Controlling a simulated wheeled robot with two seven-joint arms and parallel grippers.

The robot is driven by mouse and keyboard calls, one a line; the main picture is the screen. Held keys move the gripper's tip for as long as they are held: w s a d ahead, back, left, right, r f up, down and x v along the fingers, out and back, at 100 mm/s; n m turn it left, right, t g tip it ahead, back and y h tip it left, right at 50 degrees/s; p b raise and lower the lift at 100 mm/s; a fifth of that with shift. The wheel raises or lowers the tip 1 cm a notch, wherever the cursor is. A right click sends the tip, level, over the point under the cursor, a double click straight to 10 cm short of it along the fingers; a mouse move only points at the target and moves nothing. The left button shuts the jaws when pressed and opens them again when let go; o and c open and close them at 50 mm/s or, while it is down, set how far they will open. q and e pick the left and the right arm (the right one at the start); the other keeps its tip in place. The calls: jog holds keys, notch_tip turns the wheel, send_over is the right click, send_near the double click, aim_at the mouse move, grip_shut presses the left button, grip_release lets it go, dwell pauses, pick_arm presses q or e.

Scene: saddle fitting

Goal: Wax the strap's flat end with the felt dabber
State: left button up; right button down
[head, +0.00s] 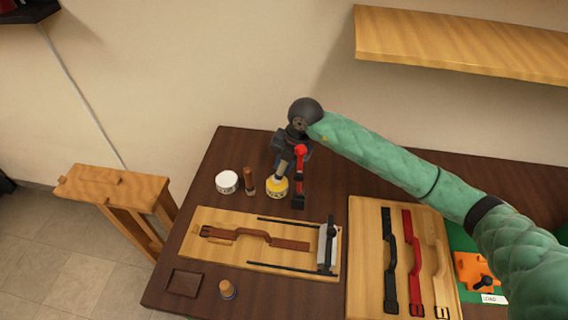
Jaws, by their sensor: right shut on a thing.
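My right gripper (284,159) is at the back of the table, shut on a slim tool that appears to be the felt dabber (281,169). The tool points down to a yellow tin (277,188). I cannot tell whether its tip is inside the tin or just above it. The brown strap (254,237) lies on a pale wooden board (210,262) in front, its right flat end beside a grey clamp bar (326,247). My left gripper is not in view.
A white tin (227,181) and a brown peg (249,182) stand left. Black, red (414,262) and tan straps lie on the right board. A wooden knob (227,289) stands in front.

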jog(key=shift+f+b, duration=0.3)
jog(key=shift+f, duration=0.1)
dwell(0.4)
jog(key=shift+f, duration=0.15)
dwell(1.7)
jog(key=shift+r, duration=0.2)
jog(key=shift+r+p, duration=1)
jog(key=shift+r, duration=2.4)
